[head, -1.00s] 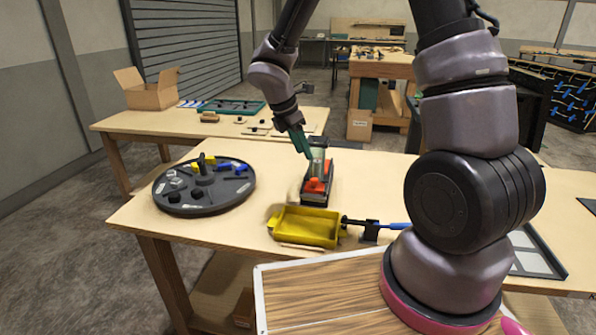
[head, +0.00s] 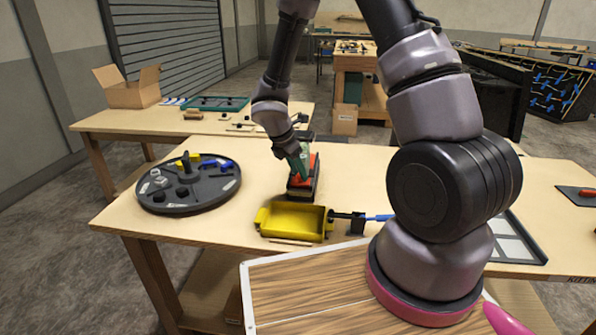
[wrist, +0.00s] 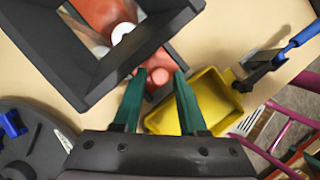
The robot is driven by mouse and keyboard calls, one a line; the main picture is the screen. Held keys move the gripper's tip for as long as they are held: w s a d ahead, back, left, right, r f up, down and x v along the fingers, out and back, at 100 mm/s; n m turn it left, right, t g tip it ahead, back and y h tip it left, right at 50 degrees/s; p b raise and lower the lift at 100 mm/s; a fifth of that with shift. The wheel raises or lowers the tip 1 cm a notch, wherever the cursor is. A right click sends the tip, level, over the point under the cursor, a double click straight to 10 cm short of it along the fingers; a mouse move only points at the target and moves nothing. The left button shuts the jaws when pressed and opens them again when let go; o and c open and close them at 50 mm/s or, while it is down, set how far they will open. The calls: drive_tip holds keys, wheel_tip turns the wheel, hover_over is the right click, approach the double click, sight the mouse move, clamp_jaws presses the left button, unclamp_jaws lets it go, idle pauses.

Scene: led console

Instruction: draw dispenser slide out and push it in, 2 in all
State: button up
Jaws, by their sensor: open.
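The dispenser (head: 305,187) stands on the wooden table, a dark body with a red slide at its front. In the wrist view, the dark square hopper (wrist: 55,50) fills the upper left, with red and a white round piece inside. The red slide's end (wrist: 158,62) sticks out below the dark frame with a small round knob. My gripper (wrist: 160,76) is open, its green fingers one on each side of the knob; I cannot tell whether they touch it. In the head view my gripper (head: 301,168) hides part of the dispenser.
A yellow tray (head: 262,218) lies just in front of the dispenser. A stand with a blue-handled tool (head: 356,221) is right of it. A round dark turntable (head: 185,205) with small parts stands to the left. Bare table lies between turntable and dispenser.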

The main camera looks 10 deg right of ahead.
clamp_jaws()
idle(1.4)
